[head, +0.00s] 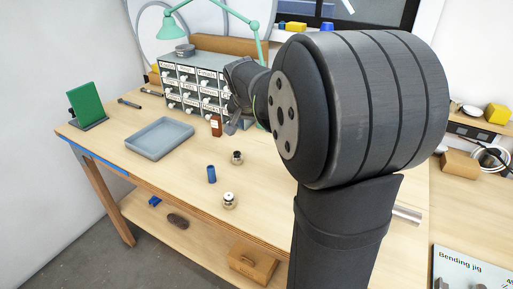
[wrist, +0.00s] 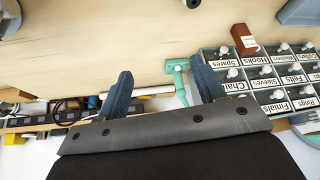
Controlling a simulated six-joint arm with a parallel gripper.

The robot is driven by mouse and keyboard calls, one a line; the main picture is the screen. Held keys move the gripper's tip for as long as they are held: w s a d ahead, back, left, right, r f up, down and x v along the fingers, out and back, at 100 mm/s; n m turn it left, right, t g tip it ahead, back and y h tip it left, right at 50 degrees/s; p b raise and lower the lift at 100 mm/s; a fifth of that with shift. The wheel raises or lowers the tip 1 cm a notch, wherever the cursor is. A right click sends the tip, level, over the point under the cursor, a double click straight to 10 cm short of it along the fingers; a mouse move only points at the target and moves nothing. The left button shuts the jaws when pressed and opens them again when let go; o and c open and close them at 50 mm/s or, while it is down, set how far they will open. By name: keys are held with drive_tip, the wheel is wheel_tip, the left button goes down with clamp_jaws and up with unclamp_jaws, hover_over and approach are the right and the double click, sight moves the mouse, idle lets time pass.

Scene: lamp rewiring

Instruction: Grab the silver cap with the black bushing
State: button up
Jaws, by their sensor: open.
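In the head view, a small cap with a dark top (head: 237,157) stands on the table right of the tray. A second small cap with a pale top (head: 229,201) stands nearer the front edge. Both are too small to tell for sure which is silver with a black bushing. My gripper (head: 232,123) is beyond both caps, near the drawer cabinet, partly hidden by my arm. In the wrist view my gripper (wrist: 164,88) is open, its two fingers wide apart with nothing held between them.
A blue cylinder (head: 211,174) stands between the caps and the tray (head: 132,143). A green lamp (head: 173,27) rises behind. The table's front left is bare.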

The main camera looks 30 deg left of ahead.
drive_tip(key=s+a+g, duration=0.1)
drive_tip(key=s+a, duration=0.4)
drive_tip(key=a, duration=0.1)
approach(237, 153)
drive_tip(key=shift+h, duration=0.3)
drive_tip(key=x, duration=0.4)
drive_tip(key=shift+s+a+f, duration=0.1)
drive_tip(key=shift+a+f, duration=0.25)
drive_tip(key=shift+a, duration=0.05)
drive_tip(key=shift+x, duration=2.8)
drive_tip(key=shift+r, duration=0.15)
drive_tip(key=c, duration=1.1)
drive_tip(key=shift+r, duration=0.1)
drive_tip(key=shift+c, duration=0.2)
